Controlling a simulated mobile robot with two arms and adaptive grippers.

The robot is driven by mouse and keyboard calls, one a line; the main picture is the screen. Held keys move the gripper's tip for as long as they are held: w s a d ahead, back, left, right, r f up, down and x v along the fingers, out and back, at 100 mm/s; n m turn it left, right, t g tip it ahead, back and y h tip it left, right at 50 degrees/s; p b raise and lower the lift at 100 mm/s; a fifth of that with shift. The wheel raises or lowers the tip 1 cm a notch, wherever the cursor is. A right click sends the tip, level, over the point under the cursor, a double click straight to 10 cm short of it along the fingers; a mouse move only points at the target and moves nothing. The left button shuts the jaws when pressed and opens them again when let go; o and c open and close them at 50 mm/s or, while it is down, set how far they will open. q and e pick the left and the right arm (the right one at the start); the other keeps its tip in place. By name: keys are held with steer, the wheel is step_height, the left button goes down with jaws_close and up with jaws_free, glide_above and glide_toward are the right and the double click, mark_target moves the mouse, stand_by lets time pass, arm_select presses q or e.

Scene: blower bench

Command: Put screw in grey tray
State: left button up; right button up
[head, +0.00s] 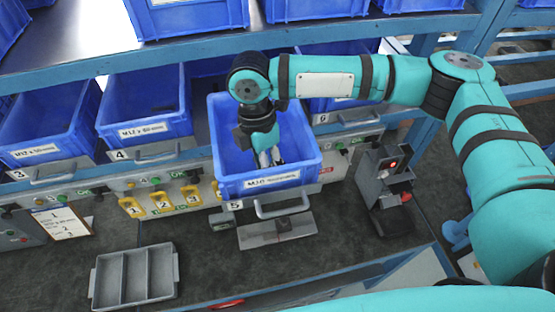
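The grey tray (134,276) with its long compartments lies on the bench at the lower left, and its compartments look empty. My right arm comes in from the right, and my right gripper (269,158) points down inside the blue bin (272,183) above label 5. Its fingertips are near the bin floor, small and partly hidden, so I cannot tell whether they are open or hold anything. No single screw can be made out; small dark shapes show by the fingers. My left gripper is not in view.
More blue bins stand left of this one, including bin 4 (146,101) and bin 3 (46,128), with others on the shelf above. A grey device with a red light (386,180) stands at right. A metal plate (277,230) lies below bin 5.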

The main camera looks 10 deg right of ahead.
jaws_close()
